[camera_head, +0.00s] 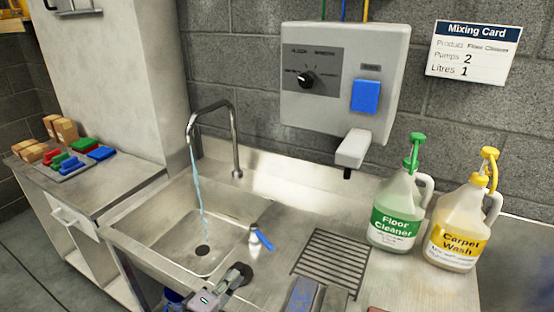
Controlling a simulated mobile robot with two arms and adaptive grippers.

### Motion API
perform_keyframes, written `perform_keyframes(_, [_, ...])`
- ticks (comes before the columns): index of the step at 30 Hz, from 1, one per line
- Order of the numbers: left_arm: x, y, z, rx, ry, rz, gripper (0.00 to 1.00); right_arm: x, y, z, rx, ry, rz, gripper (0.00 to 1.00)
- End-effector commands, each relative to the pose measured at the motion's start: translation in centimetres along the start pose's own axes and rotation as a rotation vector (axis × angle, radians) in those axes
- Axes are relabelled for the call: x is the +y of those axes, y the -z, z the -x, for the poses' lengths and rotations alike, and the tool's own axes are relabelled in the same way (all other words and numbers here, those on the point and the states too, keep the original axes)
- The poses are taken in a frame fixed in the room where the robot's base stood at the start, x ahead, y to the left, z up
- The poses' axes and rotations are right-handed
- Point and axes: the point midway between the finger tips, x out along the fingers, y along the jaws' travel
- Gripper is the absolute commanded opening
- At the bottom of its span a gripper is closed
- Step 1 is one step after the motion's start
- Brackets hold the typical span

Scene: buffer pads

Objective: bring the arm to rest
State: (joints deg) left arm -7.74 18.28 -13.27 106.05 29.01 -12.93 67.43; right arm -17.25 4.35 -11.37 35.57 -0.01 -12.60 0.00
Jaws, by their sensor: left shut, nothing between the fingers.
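My left gripper (243,271) shows at the bottom of the head view, in front of the sink (161,215) and near its front right edge. It is shut and empty, with dark fingertips. It appears apart from the things around it. My right gripper is not in view.
A tap (234,130) runs water into the sink. Floor Cleaner (397,222) and Carpet Wash (459,232) jugs stand right of the drain grate (330,259). A dispenser (345,112) hangs above. Coloured pads (67,165) lie left.

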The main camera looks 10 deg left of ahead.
Motion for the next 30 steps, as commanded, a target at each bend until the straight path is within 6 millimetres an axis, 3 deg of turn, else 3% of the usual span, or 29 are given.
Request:
perform_keyframes(5, [-2.6, -3.4, 2.8, -0.088, 0.171, -0.238, 0.0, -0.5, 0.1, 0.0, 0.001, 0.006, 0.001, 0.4])
perform_keyframes(10, [-6.3, -6.4, 9.2, -0.266, 0.441, -0.627, 0.0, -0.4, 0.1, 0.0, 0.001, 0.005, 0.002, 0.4])
perform_keyframes(15, [-8.4, -7.1, 14.7, -0.423, 0.619, -0.86, 0.0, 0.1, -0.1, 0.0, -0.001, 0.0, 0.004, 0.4])
perform_keyframes(21, [-9.6, -7.3, 19.9, -0.579, 0.761, -1.019, 0.0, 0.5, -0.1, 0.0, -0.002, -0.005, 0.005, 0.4])
perform_keyframes(29, [-10.0, -7.3, 26.4, -0.777, 0.905, -1.148, 0.0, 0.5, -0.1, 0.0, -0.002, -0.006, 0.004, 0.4])
perform_keyframes(30, [-10.8, -7.3, 26.3, -0.791, 0.912, -1.153, 0.0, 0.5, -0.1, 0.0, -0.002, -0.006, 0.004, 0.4])
